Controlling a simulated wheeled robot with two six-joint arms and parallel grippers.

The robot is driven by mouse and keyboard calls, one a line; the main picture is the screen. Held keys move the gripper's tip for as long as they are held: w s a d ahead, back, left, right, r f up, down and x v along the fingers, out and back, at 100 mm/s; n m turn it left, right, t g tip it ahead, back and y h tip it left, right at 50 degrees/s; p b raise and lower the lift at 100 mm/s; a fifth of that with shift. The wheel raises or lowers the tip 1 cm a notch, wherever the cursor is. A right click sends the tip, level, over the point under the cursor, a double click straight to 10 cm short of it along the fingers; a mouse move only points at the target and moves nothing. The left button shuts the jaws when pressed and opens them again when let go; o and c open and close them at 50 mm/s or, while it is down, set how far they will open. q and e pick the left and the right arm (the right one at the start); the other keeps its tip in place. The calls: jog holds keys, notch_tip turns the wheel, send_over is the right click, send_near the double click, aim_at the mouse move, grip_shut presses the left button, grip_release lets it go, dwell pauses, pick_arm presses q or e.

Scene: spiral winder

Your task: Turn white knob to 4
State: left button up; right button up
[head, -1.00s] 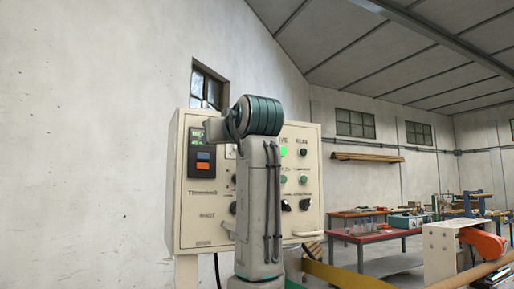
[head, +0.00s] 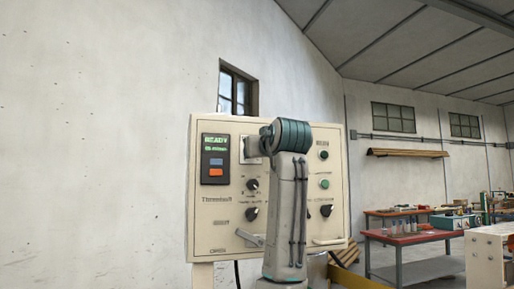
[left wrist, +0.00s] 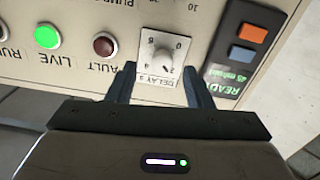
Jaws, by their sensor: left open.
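The white knob (left wrist: 163,61) sits on a pale plate marked "DELAY s" on the control panel, upside down in the left wrist view. Numbers ring it; its exact setting is too small to read surely. My left gripper (left wrist: 162,80) is open, its two dark fingers at either side of the knob and its plate. I cannot tell whether they touch it. My right gripper is not in view.
A lit green lamp (left wrist: 47,36) and a dark red lamp (left wrist: 103,44) lie beside the knob. A display with blue and orange buttons (head: 215,160) is at the panel's left. Black knobs (head: 252,184) and a handle (head: 250,238) are lower. Red-topped tables (head: 410,236) stand at the right.

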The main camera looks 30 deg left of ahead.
pick_arm(q)
jog(key=x, duration=0.2)
jog(key=shift+a+p, duration=0.3)
jog(key=shift+a, duration=0.1)
jog(key=shift+w+d, duration=0.1)
jog(key=shift+c, duration=0.9)
jog(key=c, duration=0.8)
